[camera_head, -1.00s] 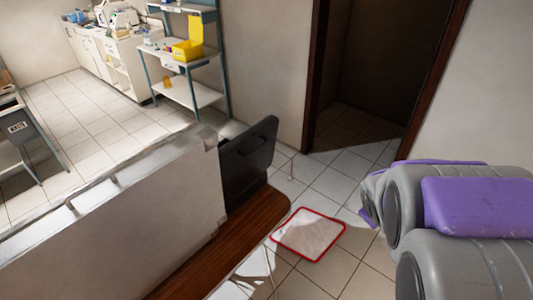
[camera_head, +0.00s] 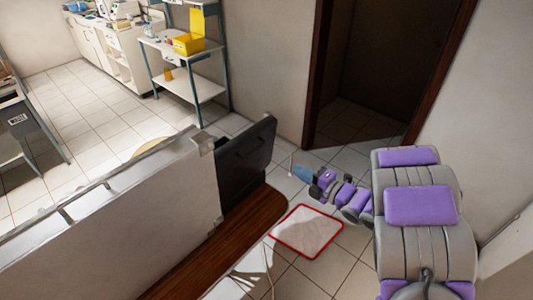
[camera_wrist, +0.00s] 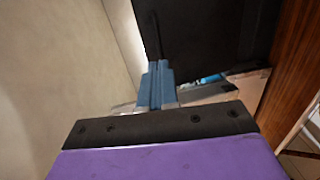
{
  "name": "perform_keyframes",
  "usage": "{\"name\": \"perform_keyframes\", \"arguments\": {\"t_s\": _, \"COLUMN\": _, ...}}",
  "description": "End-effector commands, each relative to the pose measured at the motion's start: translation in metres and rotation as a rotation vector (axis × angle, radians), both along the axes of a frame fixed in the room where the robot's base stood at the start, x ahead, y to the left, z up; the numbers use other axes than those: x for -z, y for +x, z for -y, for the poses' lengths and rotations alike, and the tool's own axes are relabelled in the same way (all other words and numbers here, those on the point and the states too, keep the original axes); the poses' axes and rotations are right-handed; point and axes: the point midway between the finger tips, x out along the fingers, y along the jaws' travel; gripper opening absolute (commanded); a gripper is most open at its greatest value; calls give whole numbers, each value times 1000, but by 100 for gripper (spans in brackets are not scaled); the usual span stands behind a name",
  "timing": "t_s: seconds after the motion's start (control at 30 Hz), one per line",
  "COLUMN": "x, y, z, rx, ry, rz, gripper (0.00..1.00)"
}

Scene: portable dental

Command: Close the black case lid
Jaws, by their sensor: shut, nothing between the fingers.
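The black case lid (camera_head: 246,160) stands raised at the far end of the wooden tabletop, partly hidden by a large pale panel in the head view. My gripper (camera_head: 300,172) has blue fingers and is to the right of the lid, past the tabletop edge. In the wrist view my gripper (camera_wrist: 157,70) is shut and empty, its fingers pointing up the picture. The black lid (camera_wrist: 205,35) fills the upper middle there, behind and right of the fingertips. Whether they touch it I cannot tell. The rest of the case is mostly hidden.
The pale panel (camera_head: 120,215) stands along the wooden tabletop (camera_head: 225,245). A red-rimmed white tray (camera_head: 308,231) lies right of it, low down. A shelf with a yellow bin (camera_head: 188,44) and a dark doorway (camera_head: 375,80) are behind. Tiled floor is open at left.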

Motion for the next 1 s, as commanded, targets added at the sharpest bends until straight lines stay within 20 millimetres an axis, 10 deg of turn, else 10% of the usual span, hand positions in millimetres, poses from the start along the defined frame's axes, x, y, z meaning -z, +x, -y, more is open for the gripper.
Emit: {"name": "perform_keyframes", "arguments": {"t_s": 1.0, "x": 6, "y": 77, "z": -108, "rx": -29, "ry": 23, "rz": 20, "gripper": 0}}
